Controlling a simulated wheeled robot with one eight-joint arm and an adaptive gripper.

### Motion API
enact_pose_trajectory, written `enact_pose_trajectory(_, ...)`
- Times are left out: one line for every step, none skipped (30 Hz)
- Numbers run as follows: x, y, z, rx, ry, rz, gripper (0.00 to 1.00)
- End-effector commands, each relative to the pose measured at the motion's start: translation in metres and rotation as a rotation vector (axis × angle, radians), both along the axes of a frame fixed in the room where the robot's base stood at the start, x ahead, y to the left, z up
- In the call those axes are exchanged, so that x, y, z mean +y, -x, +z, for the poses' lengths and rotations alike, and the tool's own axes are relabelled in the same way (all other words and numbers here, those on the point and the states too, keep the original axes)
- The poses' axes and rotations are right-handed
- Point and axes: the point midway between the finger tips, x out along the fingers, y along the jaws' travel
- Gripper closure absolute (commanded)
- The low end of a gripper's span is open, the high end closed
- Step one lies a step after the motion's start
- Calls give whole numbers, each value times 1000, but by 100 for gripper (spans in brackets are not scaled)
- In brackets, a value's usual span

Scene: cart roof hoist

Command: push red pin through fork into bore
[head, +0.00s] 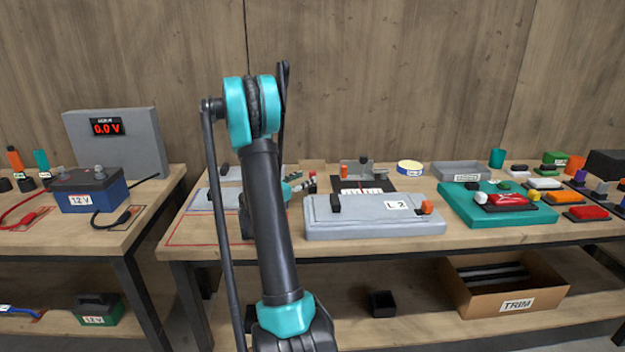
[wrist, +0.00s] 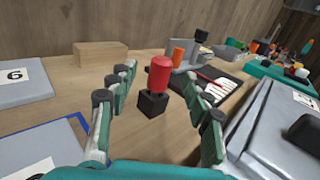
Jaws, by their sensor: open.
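The red pin (wrist: 160,74) stands upright in a small black block (wrist: 153,104) on the bench in the wrist view. My gripper (wrist: 158,88) is open, with its fingers on the left and right of the pin and gaps visible on both sides. In the head view my gripper (head: 299,186) is partly hidden behind my arm, and the pin's red head (head: 312,176) shows small at its tips. Behind the pin is a grey bracket (wrist: 190,56) with an orange peg (wrist: 178,55) beside it. I cannot make out a fork or bore clearly.
A wooden block (wrist: 101,55) lies behind left of the pin. A grey plate marked L 2 (head: 370,218) lies close on the right. A plate marked 6 (wrist: 20,82) lies left. A dark pad (wrist: 218,86) with red and white strips lies behind right.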

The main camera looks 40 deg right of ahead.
Motion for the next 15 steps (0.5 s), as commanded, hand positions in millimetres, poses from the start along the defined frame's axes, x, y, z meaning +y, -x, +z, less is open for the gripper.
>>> enact_pose_trajectory(-5,0,0,0,0,-3,50)
enact_pose_trajectory(-8,-1,-1,0,0,-3,50)
enact_pose_trajectory(-12,-2,-1,0,0,-3,50)
enact_pose_trajectory(-16,-3,-1,0,0,-3,50)
enact_pose_trajectory(-21,-4,-2,0,0,-3,50)
enact_pose_trajectory(-27,-4,-2,0,0,-4,50)
enact_pose_trajectory(-31,-5,-2,0,0,-4,50)
enact_pose_trajectory(-35,-7,-2,0,0,-3,50)
enact_pose_trajectory(-41,-8,-2,0,0,-3,50)
enact_pose_trajectory(-44,-8,-2,0,0,-3,50)
enact_pose_trajectory(-46,-9,-2,0,0,-3,50)
enact_pose_trajectory(-48,-10,-2,0,0,-2,50)
enact_pose_trajectory(-48,-10,-2,0,0,-1,50)
enact_pose_trajectory(-48,-10,-2,0,0,0,50)
enact_pose_trajectory(-48,-10,-2,0,0,0,50)
